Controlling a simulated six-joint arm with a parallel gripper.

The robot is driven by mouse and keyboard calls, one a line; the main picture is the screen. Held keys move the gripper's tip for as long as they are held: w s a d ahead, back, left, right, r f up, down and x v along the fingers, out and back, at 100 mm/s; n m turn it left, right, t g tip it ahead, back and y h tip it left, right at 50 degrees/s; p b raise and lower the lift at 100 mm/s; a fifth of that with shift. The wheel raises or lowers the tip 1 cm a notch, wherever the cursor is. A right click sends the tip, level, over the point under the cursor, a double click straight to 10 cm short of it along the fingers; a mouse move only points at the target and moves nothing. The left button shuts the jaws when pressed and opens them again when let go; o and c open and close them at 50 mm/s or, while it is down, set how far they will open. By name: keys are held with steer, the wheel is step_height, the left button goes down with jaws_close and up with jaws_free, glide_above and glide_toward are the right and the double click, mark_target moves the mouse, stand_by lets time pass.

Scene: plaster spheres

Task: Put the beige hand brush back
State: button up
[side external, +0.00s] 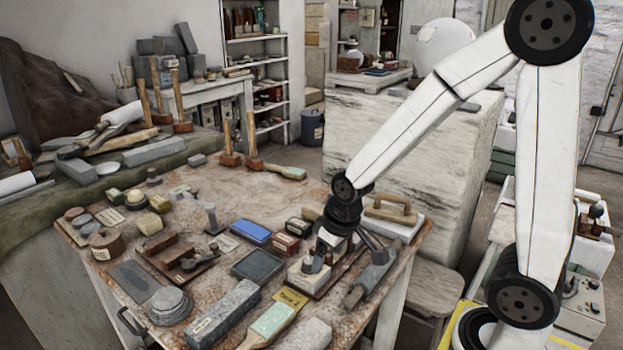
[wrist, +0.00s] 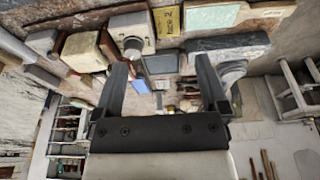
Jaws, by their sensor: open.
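A flat paddle-shaped piece with a beige handle and pale green face, which looks like the hand brush (side external: 273,319), lies at the table's near edge. The same piece shows at the top of the wrist view (wrist: 213,17). My gripper (side external: 345,248) is low over the table's right part, beside a pale block with a dark knob (side external: 308,270). In the wrist view my gripper (wrist: 162,64) has its fingers wide apart with nothing held between them.
A yellow-labelled piece (side external: 291,298) lies beside the near green-faced piece. A dark tray (side external: 258,265), a blue pad (side external: 250,232) and a grey stone bar (side external: 222,314) crowd the table. A wooden-handled float (side external: 390,209) is behind my gripper. The table's far middle is clearer.

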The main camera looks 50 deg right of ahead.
steer(key=s, duration=0.1)
steer(key=s+a, duration=0.1)
steer(key=s, duration=0.1)
steer(key=s+a, duration=0.1)
steer(key=shift+s+f, duration=0.25)
steer(key=shift+f, duration=0.05)
stand_by(0.9)
